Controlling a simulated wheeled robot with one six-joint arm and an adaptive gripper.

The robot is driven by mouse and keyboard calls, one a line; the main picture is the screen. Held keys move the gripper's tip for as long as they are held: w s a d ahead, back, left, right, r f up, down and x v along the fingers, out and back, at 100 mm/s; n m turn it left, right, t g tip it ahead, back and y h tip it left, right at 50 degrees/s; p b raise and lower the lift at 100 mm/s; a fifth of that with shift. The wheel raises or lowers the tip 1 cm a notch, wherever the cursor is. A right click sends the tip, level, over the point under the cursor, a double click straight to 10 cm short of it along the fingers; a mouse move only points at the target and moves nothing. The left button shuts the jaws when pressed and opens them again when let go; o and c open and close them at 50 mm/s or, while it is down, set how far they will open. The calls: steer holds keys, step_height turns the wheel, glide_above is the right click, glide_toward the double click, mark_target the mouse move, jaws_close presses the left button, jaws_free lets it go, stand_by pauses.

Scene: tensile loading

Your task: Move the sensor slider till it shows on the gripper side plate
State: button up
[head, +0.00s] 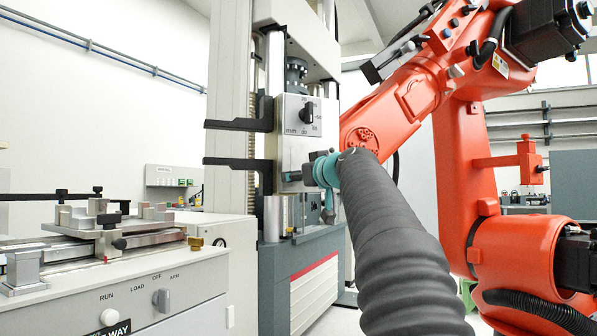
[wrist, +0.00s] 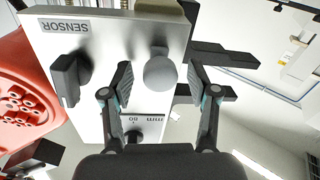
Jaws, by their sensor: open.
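A pale plate (head: 290,140) on the testing machine carries a black dial knob (head: 307,112) with a mm scale. In the wrist view the plate (wrist: 105,35) appears upside down. It bears the word SENSOR, a black block-shaped handle (wrist: 70,80) near that word and a round grey knob (wrist: 160,70). I cannot tell which of these is the sensor slider. My gripper (wrist: 161,84) is open, with one finger on each side of the round knob; contact is unclear. In the head view my gripper (head: 310,174) is at the plate's lower part, partly hidden by my arm.
Two black arms (head: 240,125) stick out left of the plate. A large orange robot arm (head: 400,110) stands close on the right.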

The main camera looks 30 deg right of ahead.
steer(key=shift+w, duration=0.25)
jaws_close()
steer(key=shift+r, duration=0.35)
jaws_free()
